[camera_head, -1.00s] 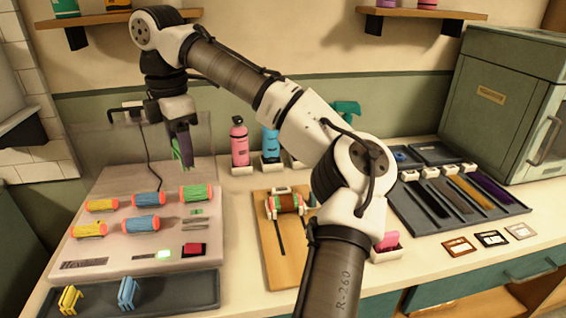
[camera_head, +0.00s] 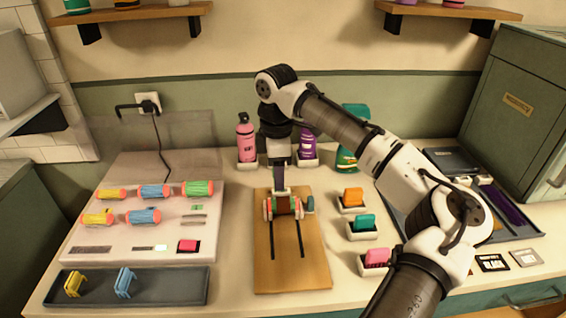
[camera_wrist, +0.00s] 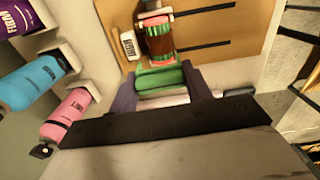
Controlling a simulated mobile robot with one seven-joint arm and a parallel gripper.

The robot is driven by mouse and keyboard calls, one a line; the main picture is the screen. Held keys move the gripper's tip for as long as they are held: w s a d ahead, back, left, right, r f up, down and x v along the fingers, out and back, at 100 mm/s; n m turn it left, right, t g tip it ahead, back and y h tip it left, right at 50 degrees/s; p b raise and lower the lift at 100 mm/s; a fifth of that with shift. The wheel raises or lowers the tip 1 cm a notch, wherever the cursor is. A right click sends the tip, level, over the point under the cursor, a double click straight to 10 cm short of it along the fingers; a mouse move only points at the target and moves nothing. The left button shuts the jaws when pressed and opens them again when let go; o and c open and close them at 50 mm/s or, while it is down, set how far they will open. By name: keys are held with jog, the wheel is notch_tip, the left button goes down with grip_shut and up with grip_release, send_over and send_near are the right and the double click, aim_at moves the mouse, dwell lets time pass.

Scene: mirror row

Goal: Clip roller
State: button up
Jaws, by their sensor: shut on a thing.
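My gripper (camera_wrist: 166,92) is shut on a green clip (camera_wrist: 165,76), seen between the fingers in the wrist view. In the head view my gripper (camera_head: 281,184) points down just above and behind the roller (camera_head: 289,207) on the wooden board (camera_head: 262,277). The roller, wrapped in brown with green and red showing, also appears in the wrist view (camera_wrist: 158,41), just beyond the clip. I cannot tell whether clip and roller touch. A yellow clip (camera_head: 75,284) and a blue clip (camera_head: 125,282) stand in the dark front-left tray (camera_head: 180,287).
A pale panel (camera_head: 120,250) at left holds several coloured rollers. A pink bottle (camera_head: 245,140) and a purple bottle (camera_head: 307,148) stand behind the board. Small orange (camera_head: 352,196), teal (camera_head: 364,222) and pink (camera_head: 376,256) items sit in holders at right.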

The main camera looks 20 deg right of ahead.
aim_at(283, 200)
jog(key=shift+s+d+f, duration=0.3)
jog(key=shift+d+f, duration=0.2)
notch_tip(283, 200, down, 4)
jog(key=b, duration=0.4)
jog(key=shift+f+b, duration=0.25)
jog(key=shift+b, duration=0.15)
jog(key=shift+f, duration=0.85)
jog(key=shift+f+p, duration=0.15)
jog(key=shift+p, duration=0.4)
jog(key=o, duration=1)
jog(key=shift+o, duration=0.5)
jog(key=shift+o, duration=1.3)
